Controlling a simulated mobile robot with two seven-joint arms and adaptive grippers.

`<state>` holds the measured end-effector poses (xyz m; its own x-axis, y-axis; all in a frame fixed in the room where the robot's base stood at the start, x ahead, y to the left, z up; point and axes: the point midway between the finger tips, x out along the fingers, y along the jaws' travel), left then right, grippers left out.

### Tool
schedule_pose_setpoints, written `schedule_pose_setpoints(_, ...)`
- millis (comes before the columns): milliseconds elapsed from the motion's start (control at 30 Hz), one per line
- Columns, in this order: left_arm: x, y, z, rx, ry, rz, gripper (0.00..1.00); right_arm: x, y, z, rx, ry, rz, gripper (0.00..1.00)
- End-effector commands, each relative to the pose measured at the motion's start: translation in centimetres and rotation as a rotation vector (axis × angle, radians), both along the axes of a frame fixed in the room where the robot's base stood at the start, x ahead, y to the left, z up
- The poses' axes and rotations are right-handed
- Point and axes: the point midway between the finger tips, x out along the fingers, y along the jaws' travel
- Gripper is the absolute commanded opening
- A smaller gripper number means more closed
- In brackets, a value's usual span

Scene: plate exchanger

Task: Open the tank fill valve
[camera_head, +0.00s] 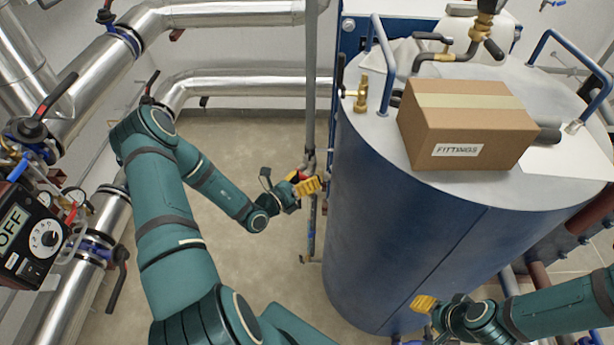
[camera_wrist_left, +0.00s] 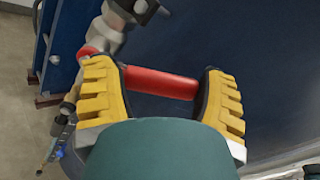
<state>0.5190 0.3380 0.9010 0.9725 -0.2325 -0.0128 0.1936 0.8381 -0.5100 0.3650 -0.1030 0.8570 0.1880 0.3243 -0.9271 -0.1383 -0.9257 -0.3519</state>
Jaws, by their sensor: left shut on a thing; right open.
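My left gripper (camera_head: 305,186) is at the thin vertical pipe (camera_head: 312,90) just left of the blue tank (camera_head: 400,230). In the left wrist view, a red valve handle (camera_wrist_left: 162,83) lies between the two yellow fingers, and the gripper is shut on it. The handle runs across the gap from finger to finger. The grey valve body and pipe (camera_wrist_left: 108,32) show at its left end. In the head view the gripper mostly hides the handle. My right gripper (camera_head: 425,304) is open and empty in front of the tank's lower right side.
A cardboard box labelled FITTINGS (camera_head: 465,125) sits on the tank top, beside blue rails (camera_head: 384,65) and a brass valve (camera_head: 361,95). Silver pipes with valves and a control box reading OFF (camera_head: 28,240) stand at left. The floor (camera_head: 240,140) between is clear.

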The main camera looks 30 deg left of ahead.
Motion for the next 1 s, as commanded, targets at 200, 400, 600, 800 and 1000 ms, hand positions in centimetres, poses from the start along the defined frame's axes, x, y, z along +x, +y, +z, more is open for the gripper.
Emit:
schedule_pose_setpoints(200,0.8,0.6,2.5,-0.186,0.014,-0.007,0.32,-0.1,-0.1,2.5,0.004,0.000,0.002,0.46)
schedule_pose_setpoints(400,1.0,1.3,3.0,-0.299,0.041,-0.007,0.32,-0.1,-0.2,3.3,0.006,0.000,0.001,0.46)
schedule_pose_setpoints(600,1.1,1.8,3.2,-0.363,0.056,-0.004,0.32,-0.2,-0.2,3.7,0.007,0.000,0.002,0.46)
schedule_pose_setpoints(800,1.2,2.1,3.3,-0.396,0.064,-0.004,0.32,-0.2,-0.2,3.9,0.007,0.000,0.002,0.46)
schedule_pose_setpoints(1000,1.2,2.2,3.3,-0.413,0.069,-0.003,0.32,-0.2,-0.2,4.1,0.007,0.000,0.001,0.46)
